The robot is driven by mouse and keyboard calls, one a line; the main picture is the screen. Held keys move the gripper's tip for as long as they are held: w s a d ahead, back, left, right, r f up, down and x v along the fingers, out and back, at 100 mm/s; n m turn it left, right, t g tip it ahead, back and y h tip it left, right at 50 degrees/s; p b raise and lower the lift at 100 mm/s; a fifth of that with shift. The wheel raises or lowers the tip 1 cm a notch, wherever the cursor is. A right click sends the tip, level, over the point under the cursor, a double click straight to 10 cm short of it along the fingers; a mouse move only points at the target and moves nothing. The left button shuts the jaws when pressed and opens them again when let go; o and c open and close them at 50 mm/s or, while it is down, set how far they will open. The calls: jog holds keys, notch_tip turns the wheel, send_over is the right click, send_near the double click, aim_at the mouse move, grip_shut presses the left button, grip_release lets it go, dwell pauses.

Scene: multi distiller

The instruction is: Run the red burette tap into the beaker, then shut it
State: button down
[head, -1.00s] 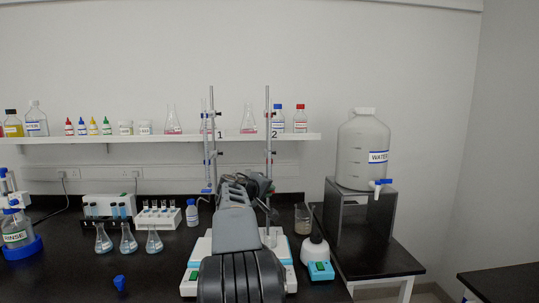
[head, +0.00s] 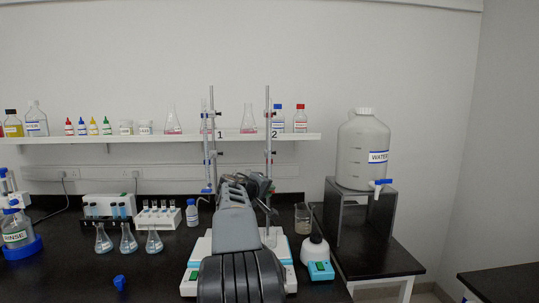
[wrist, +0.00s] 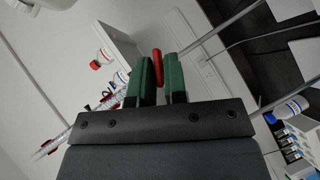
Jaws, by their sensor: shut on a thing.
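The red tap (wrist: 157,62) shows in the wrist view as a slim red handle between the two green fingers of my gripper (wrist: 160,68). My gripper is shut on it. In the head view my own arm hides the tap and most of the gripper (head: 250,184). Burette stand 2 (head: 268,130) rises just behind the arm, and burette stand 1 (head: 211,140) stands to its left. A glass beaker (head: 303,222) with greyish contents stands right of the arm. The spot under the burette is largely hidden by my arm, so I cannot tell whether liquid runs.
Several flasks (head: 128,240) and tube racks (head: 158,217) stand at the left. A water carboy (head: 362,150) stands on a raised stand at the right. A shelf (head: 160,139) with bottles runs along the wall.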

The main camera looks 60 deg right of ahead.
jog(key=f+b, duration=0.1)
jog(key=b, duration=0.2)
jog(key=shift+n+h, duration=0.4)
jog(key=shift+n+g+h+b, duration=0.3)
jog(key=shift+n+h+b, duration=0.1)
jog(key=shift+b, duration=0.5)
jog(key=shift+r+n+h+b, duration=0.25)
jog(key=shift+n+h+b, duration=0.05)
jog(key=shift+b, duration=0.1)
jog(key=shift+f+n+h+b, duration=0.3)
jog(key=shift+b, duration=0.7)
jog(key=shift+r+n+h+b, duration=0.15)
jog(key=shift+n+h+b, duration=0.2)
jog(key=shift+b, duration=0.3)
jog(key=shift+r, duration=0.1)
